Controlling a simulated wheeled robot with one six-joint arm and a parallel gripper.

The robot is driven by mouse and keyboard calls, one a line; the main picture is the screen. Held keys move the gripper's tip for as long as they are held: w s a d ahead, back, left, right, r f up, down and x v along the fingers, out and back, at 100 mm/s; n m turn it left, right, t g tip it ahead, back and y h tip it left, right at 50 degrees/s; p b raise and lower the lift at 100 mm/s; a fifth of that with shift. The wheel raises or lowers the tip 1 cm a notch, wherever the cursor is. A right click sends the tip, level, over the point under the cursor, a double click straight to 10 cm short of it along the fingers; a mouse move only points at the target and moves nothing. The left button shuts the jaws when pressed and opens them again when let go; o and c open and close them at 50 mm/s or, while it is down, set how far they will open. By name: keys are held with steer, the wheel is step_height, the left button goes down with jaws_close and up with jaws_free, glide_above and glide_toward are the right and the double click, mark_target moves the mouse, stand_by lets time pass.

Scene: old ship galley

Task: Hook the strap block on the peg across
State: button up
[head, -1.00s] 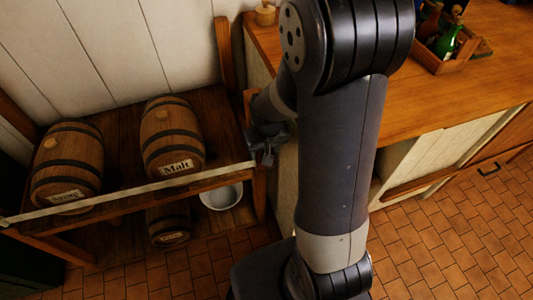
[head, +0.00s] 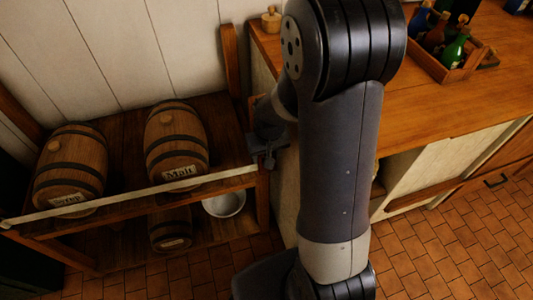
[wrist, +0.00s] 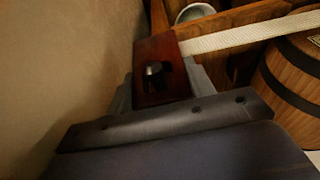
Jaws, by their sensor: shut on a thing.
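The strap block is a dark red wooden block (wrist: 155,48) in the wrist view, between the two grey fingers of my gripper (wrist: 162,86), which is shut on it. A dark round peg-like piece (wrist: 153,70) with a bright glint shows at a dark opening in the block. I cannot tell how far the block sits over it. A pale woven strap (wrist: 250,34) runs right from the block. In the head view the strap (head: 130,194) stretches taut across the rack front to my gripper (head: 266,150) at the right post. The block is hidden there.
Barrels (head: 176,145) (head: 72,170) lie on the wooden rack (head: 120,130) behind the strap. A small barrel (head: 170,230) and a white bowl (head: 224,202) are below. A counter (head: 430,110) with a bottle crate (head: 462,70) stands close right of my gripper. Tiled floor is open in front.

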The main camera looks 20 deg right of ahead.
steer(key=o, duration=1.1)
steer(key=shift+w, duration=0.1)
steer(key=shift+c, duration=0.2)
steer(key=shift+r, duration=0.1)
steer(key=r, duration=0.3)
steer(key=s+r+p, duration=0.1)
steer(key=r, duration=0.3)
steer(key=s+r, duration=0.1)
steer(key=r, duration=0.2)
steer(key=shift+r+p, duration=0.25)
steer(key=shift+p, duration=0.1)
steer(key=shift+f, duration=0.1)
steer(key=f, duration=0.3)
steer(key=w+f+b, duration=0.1)
steer(key=f, duration=0.6)
steer(key=shift+w+f+b, duration=0.3)
steer(key=shift+w+b, duration=0.1)
steer(key=shift+r+p, duration=0.35)
steer(key=shift+p, duration=0.05)
steer(key=shift+s+r, duration=0.2)
steer(key=shift+s, duration=0.25)
